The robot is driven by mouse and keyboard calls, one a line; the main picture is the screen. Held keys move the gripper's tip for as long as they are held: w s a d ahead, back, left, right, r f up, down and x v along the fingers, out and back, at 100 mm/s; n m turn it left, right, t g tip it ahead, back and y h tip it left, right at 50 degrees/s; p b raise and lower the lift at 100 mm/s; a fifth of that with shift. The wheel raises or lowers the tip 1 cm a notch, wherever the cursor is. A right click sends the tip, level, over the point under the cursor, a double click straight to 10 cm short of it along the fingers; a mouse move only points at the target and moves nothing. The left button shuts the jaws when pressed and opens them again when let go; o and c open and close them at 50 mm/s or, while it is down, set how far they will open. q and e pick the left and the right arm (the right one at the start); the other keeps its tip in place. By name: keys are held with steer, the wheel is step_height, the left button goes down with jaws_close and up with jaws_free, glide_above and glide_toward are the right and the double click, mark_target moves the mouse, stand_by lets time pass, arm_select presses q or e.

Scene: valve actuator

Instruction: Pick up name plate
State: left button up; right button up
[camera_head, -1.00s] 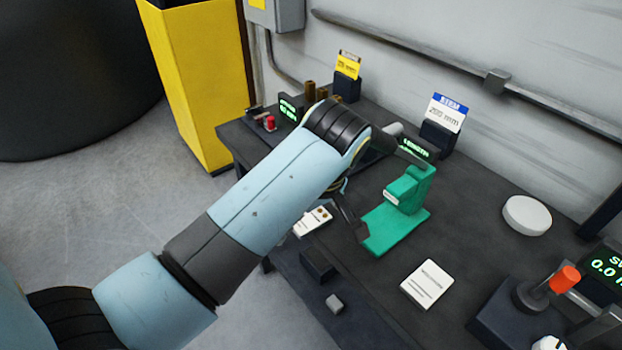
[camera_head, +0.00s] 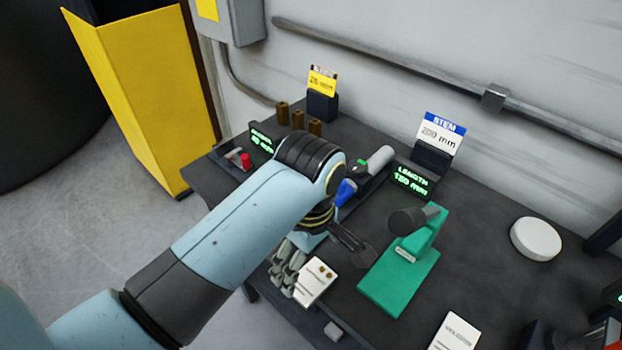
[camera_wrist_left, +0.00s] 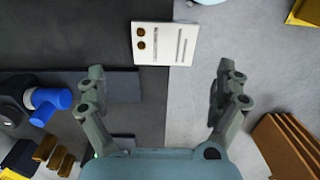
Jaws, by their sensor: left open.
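A white plate (camera_head: 318,281) with two brass spots and small print lies at the front edge of the dark table, and I take it to be the name plate. In the left wrist view the plate (camera_wrist_left: 164,44) reaches past the table edge over the floor. My left gripper (camera_head: 318,254) is open and empty, close to the plate in the head view. In the left wrist view its two fingers (camera_wrist_left: 162,80) are spread apart, with the plate ahead, between their lines. My right gripper is not in view.
A green stand (camera_head: 396,272) is right of the plate. A blue part (camera_head: 346,192) and a length display (camera_head: 412,181) are behind. Another white card (camera_head: 456,332) lies at the front right. Cards stand in holders by the wall. A yellow bin (camera_head: 142,95) is left.

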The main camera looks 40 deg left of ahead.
mark_target(312, 280)
arm_select(q)
steer(key=shift+f, duration=0.75)
steer(key=f, duration=0.2)
steer(key=f+p, duration=0.1)
steer(key=shift+s+d+f, duration=0.25)
steer(key=shift+s+d, duration=0.05)
steer(key=shift+d, duration=0.05)
steer(key=shift+f, duration=0.55)
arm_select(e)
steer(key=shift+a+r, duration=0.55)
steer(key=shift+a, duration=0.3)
arm_select(q)
steer(key=c, duration=1.1)
steer(key=shift+c, duration=0.5)
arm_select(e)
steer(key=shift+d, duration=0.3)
arm_select(q)
steer(key=shift+w+r, duration=0.1)
